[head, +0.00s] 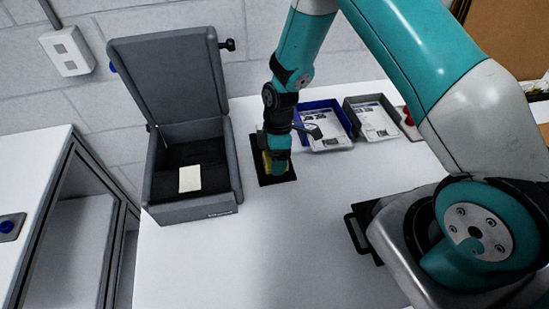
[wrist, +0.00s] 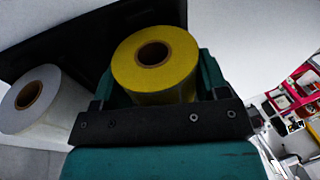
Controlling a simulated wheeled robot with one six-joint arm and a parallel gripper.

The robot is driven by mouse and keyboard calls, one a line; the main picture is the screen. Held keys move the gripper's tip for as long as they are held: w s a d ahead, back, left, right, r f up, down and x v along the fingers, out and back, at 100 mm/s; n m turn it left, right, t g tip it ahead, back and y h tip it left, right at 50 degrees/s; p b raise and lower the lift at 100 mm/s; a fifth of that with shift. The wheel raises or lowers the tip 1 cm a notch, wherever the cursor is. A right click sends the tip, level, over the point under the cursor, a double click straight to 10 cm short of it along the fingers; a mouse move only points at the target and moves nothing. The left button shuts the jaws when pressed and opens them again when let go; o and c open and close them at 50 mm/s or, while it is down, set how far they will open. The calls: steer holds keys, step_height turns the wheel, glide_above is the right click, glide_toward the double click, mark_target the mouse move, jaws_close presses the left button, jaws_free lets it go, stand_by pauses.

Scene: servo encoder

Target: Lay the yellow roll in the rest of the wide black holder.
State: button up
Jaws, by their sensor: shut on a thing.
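The yellow roll (wrist: 178,72) has a brown core and sits between the teal fingers of my gripper (wrist: 158,88) in the wrist view. My gripper is shut on it. In the head view my gripper (head: 275,168) hangs low over a flat black piece (head: 277,181), which looks like the wide black holder; a sliver of the yellow roll (head: 266,162) shows at its left side. In the wrist view a black surface (wrist: 90,40) lies behind the roll. The holder's rest is not clear, and I cannot tell whether the roll touches it.
A white roll (wrist: 42,92) is to the left in the wrist view. An open grey box (head: 190,212) with a pale card stands left of the gripper. A blue tray (head: 350,130) and a grey tray (head: 402,125) lie behind right. The front table is clear.

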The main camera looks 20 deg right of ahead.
stand_by(0.3)
steer(key=o, duration=1)
steer(key=shift+o, duration=0.2)
steer(key=b+v, duration=0.4)
steer(key=v, duration=1.3)
steer(key=s+a+r+m+t, duration=0.1)
steer(key=s+a+r+m, duration=0.1)
steer(key=s, duration=0.6)
steer(key=s+a+r+m+y, duration=0.1)
steer(key=s+a+r+m, duration=0.2)
steer(key=s+r, duration=0.3)
steer(key=s+a+r+m+t+y, duration=0.1)
steer(key=s+a+r+m, duration=0.1)
steer(key=s, duration=0.8)
steer(key=shift+a+r+m+t, duration=0.2)
steer(key=shift+r+m+t, duration=0.1)
steer(key=shift+r+m, duration=0.6)
